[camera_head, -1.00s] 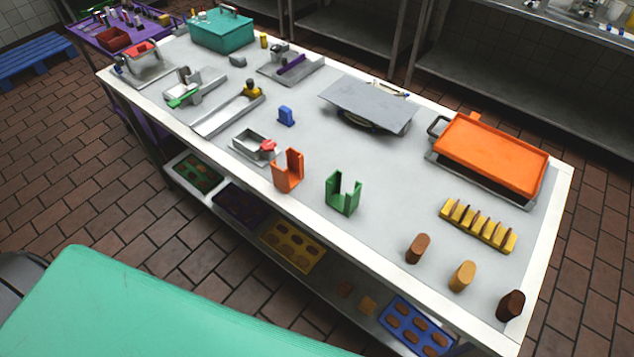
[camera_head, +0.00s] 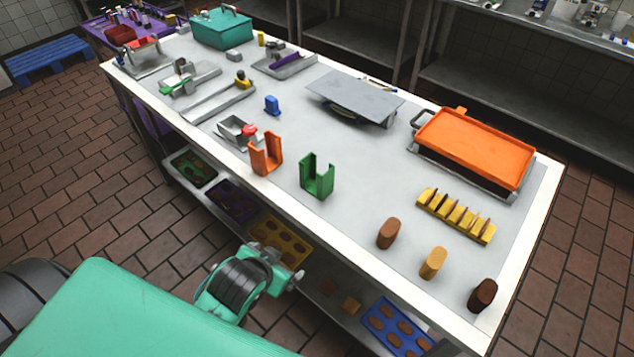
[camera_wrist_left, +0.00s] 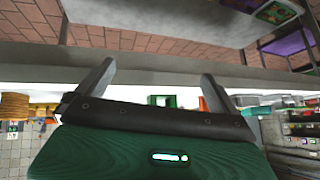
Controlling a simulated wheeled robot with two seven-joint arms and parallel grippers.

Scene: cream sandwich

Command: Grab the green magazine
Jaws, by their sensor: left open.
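The green magazine (camera_head: 317,178) is an upright, open-topped U-shaped holder near the front edge of the worktop, right of a similar orange holder (camera_head: 266,154). My left gripper (camera_head: 284,270) is in front of the table, below the worktop edge and apart from the green magazine. In the left wrist view, its two grey fingers (camera_wrist_left: 152,85) are spread with nothing held between them. A small green shape (camera_wrist_left: 162,100), probably the magazine, shows just past the gripper body there, partly hidden by it. My right gripper is not in view.
The worktop front edge (camera_head: 346,236) lies between my left gripper and the magazine. Brown and tan cylinders (camera_head: 433,263) and a yellow rack (camera_head: 456,215) stand to the right. The surface behind the magazine is clear.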

